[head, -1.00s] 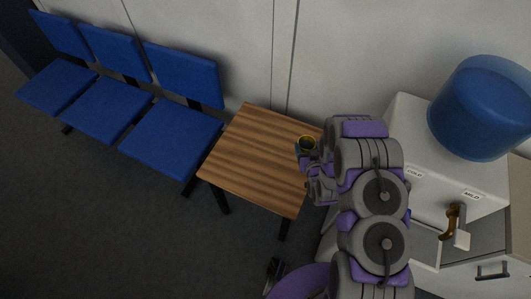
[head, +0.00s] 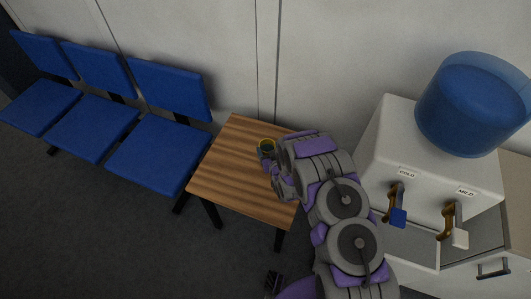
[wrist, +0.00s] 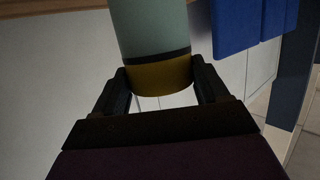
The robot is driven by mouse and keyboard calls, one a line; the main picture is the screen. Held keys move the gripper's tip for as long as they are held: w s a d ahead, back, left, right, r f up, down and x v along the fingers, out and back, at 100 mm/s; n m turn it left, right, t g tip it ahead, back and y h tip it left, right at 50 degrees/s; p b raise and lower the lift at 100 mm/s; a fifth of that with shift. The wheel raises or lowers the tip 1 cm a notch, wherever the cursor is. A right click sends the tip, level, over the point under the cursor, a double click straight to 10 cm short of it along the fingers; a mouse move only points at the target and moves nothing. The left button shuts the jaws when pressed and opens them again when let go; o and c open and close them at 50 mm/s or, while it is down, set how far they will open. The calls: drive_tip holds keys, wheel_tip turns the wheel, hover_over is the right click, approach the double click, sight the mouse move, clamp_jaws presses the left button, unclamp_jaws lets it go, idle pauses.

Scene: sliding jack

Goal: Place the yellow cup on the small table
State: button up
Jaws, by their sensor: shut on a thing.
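In the wrist view the cup (wrist: 152,35) is pale teal with a dark band and a yellow part. My gripper (wrist: 160,72) is shut on it, one finger on each side. The small table (head: 226,178) has a striped wooden top and dark legs. In the head view the cup is over the table's back right part. I cannot tell whether it touches the top. My arm hides the table's right side.
Blue chairs (head: 158,152) stand left of the table, against the wall. A white water dispenser (head: 424,150) with a blue bottle (head: 474,108) and two taps stands at the right. The left and front of the tabletop are clear.

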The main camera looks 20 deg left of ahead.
sight(264, 147)
drive_tip(key=shift+r+x, duration=0.2)
drive_tip(key=shift+x, duration=0.9)
drive_tip(key=f, duration=0.1)
drive_tip(key=f+b, duration=0.1)
drive_tip(key=f, duration=0.1)
drive_tip(key=shift+a+f+b, duration=0.2)
drive_tip(key=shift+f+b, duration=0.1)
drive_tip(key=shift+f, duration=0.05)
drive_tip(key=shift+s+r, duration=0.1)
drive_tip(key=o, duration=1.7)
drive_tip(key=shift+d, duration=0.1)
drive_tip(key=p+v, duration=0.2)
drive_tip(key=v, duration=1)
drive_tip(key=shift+r, duration=0.1)
